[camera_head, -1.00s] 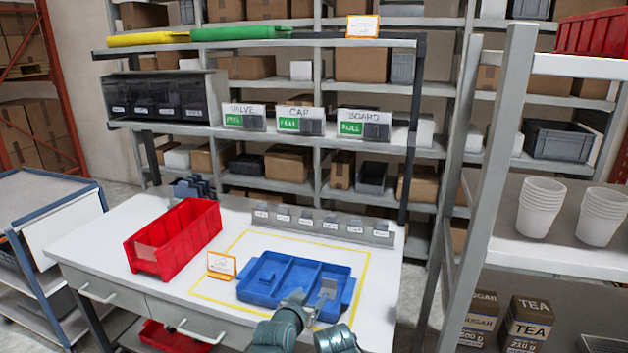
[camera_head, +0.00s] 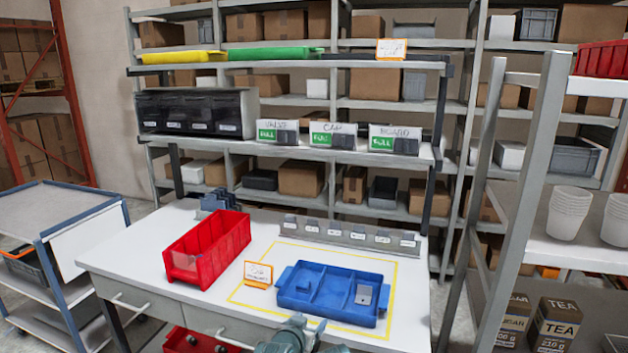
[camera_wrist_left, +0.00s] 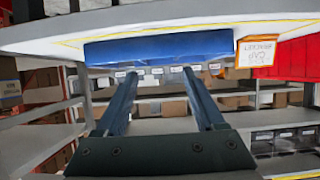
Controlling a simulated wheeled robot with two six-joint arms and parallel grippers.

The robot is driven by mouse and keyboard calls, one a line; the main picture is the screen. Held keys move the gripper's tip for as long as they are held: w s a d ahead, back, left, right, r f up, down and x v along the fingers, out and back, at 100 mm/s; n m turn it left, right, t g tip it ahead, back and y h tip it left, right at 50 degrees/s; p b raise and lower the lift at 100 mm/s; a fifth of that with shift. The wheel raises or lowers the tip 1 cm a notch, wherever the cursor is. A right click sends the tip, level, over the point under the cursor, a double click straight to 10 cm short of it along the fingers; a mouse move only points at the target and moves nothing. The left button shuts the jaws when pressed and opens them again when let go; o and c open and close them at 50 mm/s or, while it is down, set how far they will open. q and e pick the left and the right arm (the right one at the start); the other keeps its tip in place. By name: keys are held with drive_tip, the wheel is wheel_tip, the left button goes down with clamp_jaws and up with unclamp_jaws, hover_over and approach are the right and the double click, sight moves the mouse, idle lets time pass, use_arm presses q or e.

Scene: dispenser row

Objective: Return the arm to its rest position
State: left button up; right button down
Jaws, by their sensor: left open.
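My left gripper (camera_head: 297,322) is low in the head view, at the table's front edge, just in front of the blue tray (camera_head: 290,299). In the left wrist view its two fingers (camera_wrist_left: 160,74) are spread apart with nothing between them. That view is upside down and shows the tray (camera_wrist_left: 160,48) beyond the fingertips, apart from them. A small grey part (camera_head: 365,294) lies in the tray's right compartment. Another piece of my arm shows at the bottom edge of the head view. My right gripper cannot be made out.
A red bin (camera_head: 207,250) and an orange-framed card (camera_head: 258,274) stand left of the tray on the white table (camera_head: 130,257). A labelled rack (camera_head: 350,236) stands behind it. A shelf post (camera_head: 517,200) rises at right, a cart (camera_head: 60,215) at left.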

use_arm(q)
drive_tip(key=s+a+f+g+y, duration=0.1)
drive_tip(key=s+f+g, duration=0.2)
drive_tip(key=s, duration=0.3)
drive_tip(key=s+a+f+g+y+p, duration=0.1)
drive_tip(key=s+a+f+g+y, duration=0.1)
drive_tip(key=s+f+g, duration=0.2)
drive_tip(key=s+a+f+g+y, duration=0.2)
drive_tip(key=s+g, duration=0.3)
drive_tip(key=s, duration=0.5)
drive_tip(key=shift+s+f+g+p, duration=0.3)
drive_tip(key=shift+f+p, duration=0.1)
drive_tip(key=shift+f, duration=0.4)
drive_tip(key=shift+c, duration=0.2)
